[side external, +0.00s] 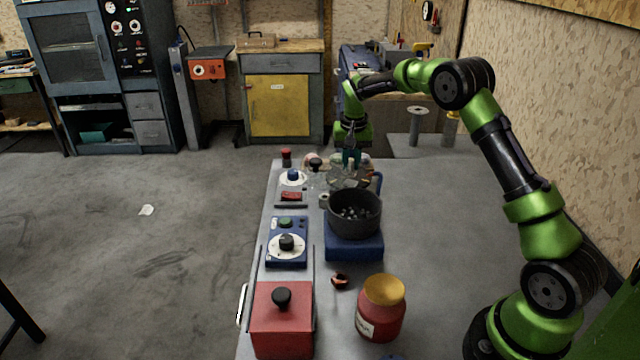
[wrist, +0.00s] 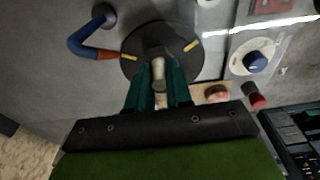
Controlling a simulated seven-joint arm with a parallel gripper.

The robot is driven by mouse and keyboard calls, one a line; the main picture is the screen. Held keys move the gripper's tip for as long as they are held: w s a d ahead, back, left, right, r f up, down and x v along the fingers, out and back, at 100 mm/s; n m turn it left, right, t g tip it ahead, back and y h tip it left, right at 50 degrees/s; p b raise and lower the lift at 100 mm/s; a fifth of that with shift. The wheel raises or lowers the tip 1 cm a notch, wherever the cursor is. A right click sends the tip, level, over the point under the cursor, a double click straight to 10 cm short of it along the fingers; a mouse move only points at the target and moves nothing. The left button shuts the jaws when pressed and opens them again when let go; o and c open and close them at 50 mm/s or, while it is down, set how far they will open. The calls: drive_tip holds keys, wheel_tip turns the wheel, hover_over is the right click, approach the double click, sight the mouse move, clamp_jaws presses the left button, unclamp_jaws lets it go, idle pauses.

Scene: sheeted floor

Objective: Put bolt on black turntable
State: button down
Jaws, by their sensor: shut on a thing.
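The black turntable (wrist: 135,43) is a dark round disc with yellow marks in the wrist view. In the side view it is the grey-looking disc (side external: 342,181) behind the pot. My gripper (wrist: 159,66) has its teal fingers shut on a pale, cylindrical piece, which I take for the bolt (wrist: 158,72). In the wrist view the bolt overlaps the middle of the disc; I cannot tell whether it touches. In the side view my gripper (side external: 351,164) points down over the turntable, and the bolt is too small to make out.
A dark pot (side external: 353,221) with small dark pieces stands on a blue base (side external: 354,248) in front of the turntable. A blue curved handle (wrist: 83,42) is beside the disc. A blue dial box (side external: 287,254), red box (side external: 282,332) and red jar (side external: 380,313) are nearer. The table's right side is clear.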

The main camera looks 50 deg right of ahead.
drive_tip(key=shift+f, duration=1.05)
drive_tip(key=shift+f, duration=0.1)
drive_tip(key=c, duration=1)
unclamp_jaws()
drive_tip(key=shift+c, duration=0.2)
